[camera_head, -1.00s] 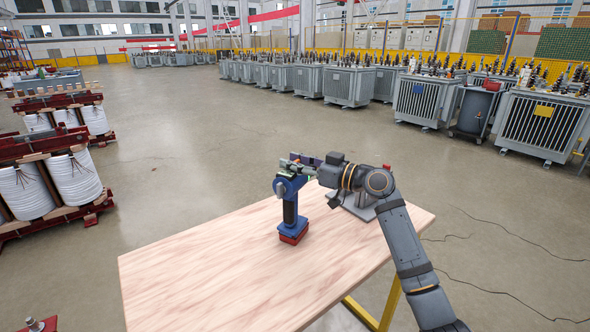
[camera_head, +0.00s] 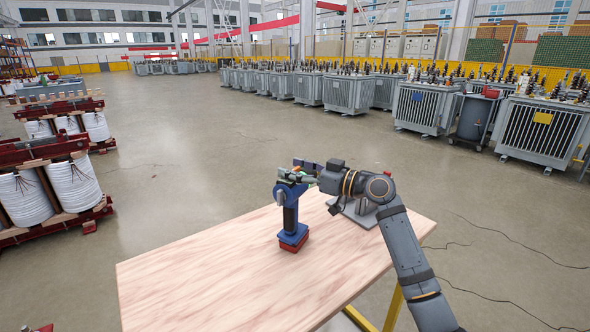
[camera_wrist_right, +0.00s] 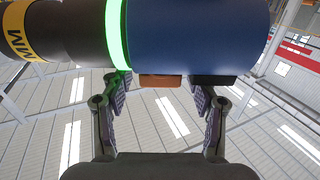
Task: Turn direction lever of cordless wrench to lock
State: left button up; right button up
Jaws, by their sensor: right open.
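The cordless wrench (camera_head: 291,215) stands upright on its red-bottomed battery on the wooden table, with a blue body and dark grip. My right gripper (camera_head: 298,170) is at the wrench's head, coming from the right. In the right wrist view, the wrench's blue body (camera_wrist_right: 195,35), bright green ring and black nose cross the top. An orange tab (camera_wrist_right: 160,81), possibly the direction lever, sticks out from the body beside a dark part. The open fingers (camera_wrist_right: 158,95) lie on either side of these two parts, with a gap between. Contact cannot be told. My left gripper is not visible.
A grey fixture (camera_head: 357,208) stands on the table (camera_head: 215,275) behind my right wrist, partly hidden. The table's left and front parts are clear. White coils on red racks are on the floor at left; grey transformers stand far behind.

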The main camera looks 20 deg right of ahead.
jog(key=v, duration=1.2)
dwell(0.3)
